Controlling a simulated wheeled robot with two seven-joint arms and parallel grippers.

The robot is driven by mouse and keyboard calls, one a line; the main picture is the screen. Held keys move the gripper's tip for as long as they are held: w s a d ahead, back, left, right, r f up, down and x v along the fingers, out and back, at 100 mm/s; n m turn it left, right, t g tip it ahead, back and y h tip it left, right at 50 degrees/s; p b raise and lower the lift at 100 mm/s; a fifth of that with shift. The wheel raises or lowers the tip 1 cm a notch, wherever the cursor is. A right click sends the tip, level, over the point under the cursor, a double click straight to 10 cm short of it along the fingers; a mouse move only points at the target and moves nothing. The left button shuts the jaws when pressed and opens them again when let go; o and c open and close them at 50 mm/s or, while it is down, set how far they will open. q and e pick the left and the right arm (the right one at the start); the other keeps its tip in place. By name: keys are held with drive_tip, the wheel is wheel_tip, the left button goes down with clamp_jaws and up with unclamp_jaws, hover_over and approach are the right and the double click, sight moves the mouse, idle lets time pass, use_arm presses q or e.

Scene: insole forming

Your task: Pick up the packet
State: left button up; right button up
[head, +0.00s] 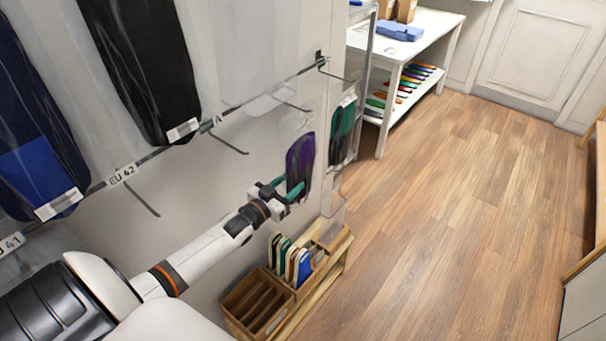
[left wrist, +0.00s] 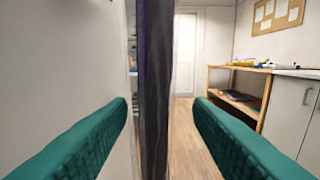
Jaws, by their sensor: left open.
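A dark purple packet (head: 301,158) hangs upright by the wall rack in the head view. In the left wrist view the packet (left wrist: 155,70) shows edge-on as a narrow dark strip between the two green finger pads, with a gap on each side. My left gripper (head: 290,186) is open at the packet's lower part, its fingers on either side of it. The gripper (left wrist: 160,108) is not closed on the packet. My right gripper is in neither view.
Other packets, one black (head: 150,65) and one blue (head: 35,140), hang from the rail at left. A green packet (head: 343,130) hangs beyond. A wooden rack (head: 255,300) with insoles stands below. A white table (head: 425,22) is behind; the floor is clear.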

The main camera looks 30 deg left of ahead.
use_arm(q)
drive_tip(key=shift+w+d, duration=0.1)
drive_tip(key=shift+w, duration=0.9)
drive_tip(key=shift+s, duration=0.1)
drive_tip(key=shift+c, duration=0.4)
drive_tip(key=c, duration=0.9)
clamp_jaws()
drive_tip(key=shift+r, duration=0.15)
